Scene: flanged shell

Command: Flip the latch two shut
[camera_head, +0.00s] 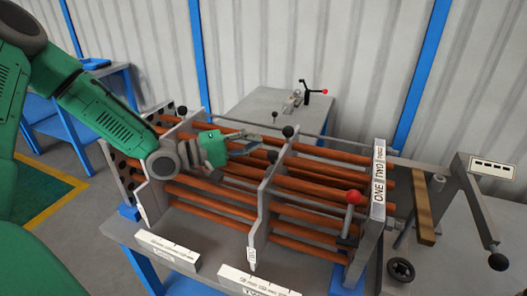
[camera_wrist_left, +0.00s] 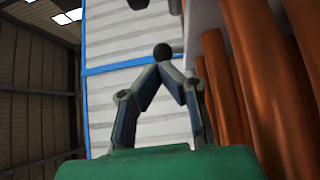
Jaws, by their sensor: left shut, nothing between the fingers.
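The flanged shell, a rack of copper-coloured tubes (camera_head: 205,190) between upright grey plates, stands on a blue-legged table. A lever with a red knob (camera_head: 354,197) stands in front of that plate. Black knobs show at the middle plate, one at its top (camera_head: 288,131) and one lower (camera_head: 272,156). I cannot tell which part is latch two. My left gripper (camera_head: 260,143) is shut and empty above the tubes, near these knobs. In the left wrist view a black knob (camera_wrist_left: 162,52) appears just beyond the fingertips (camera_wrist_left: 167,68); contact is unclear.
At the right are a wooden bar (camera_head: 423,210), a black handwheel (camera_head: 401,270) and a crank with a black knob (camera_head: 498,262). Tubes run close beneath my left gripper.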

